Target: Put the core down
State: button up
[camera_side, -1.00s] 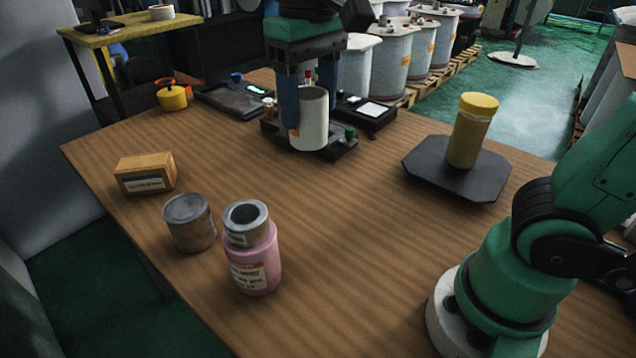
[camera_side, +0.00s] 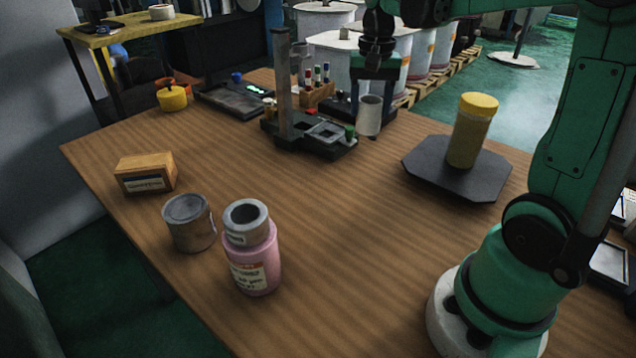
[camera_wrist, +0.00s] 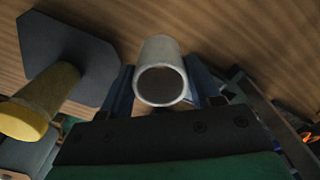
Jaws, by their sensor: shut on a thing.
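The core, a pale hollow cylinder (camera_side: 369,116), is held upright by my gripper (camera_side: 375,92) near the back of the table, right of a black fixture. Its height above the table is hard to judge. In the wrist view the core (camera_wrist: 160,72) sits between the two blue fingers, its round open end facing the camera. A dark eight-sided plate (camera_side: 425,165) lies to the right, with a yellow-capped tan cylinder (camera_side: 470,130) standing on it; both also show at the left of the wrist view.
The black fixture (camera_side: 318,142) has a tall grey post (camera_side: 283,85). Markers stand in a wooden rack (camera_side: 318,92). A pink bottle (camera_side: 253,265) with a grey ring (camera_side: 247,222) on top, a grey can (camera_side: 189,222) and a wooden box (camera_side: 146,172) stand front left. The table's middle is clear.

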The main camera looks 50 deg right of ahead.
notch_tip(320, 180, down, 12)
jog(key=shift+f, duration=0.25)
dwell(0.4)
jog(key=o, duration=1.2)
jog(key=shift+f, duration=0.15)
jog(key=shift+o, duration=0.2)
notch_tip(320, 180, up, 12)
jog(key=s+a+f+n+t, duration=0.1)
jog(key=s+a+n+t, duration=0.2)
jog(key=a+n+t, duration=0.4)
jog(key=a+n, duration=0.3)
jog(key=a, duration=0.5)
jog(key=shift+n, duration=0.3)
jog(key=shift+s, duration=0.1)
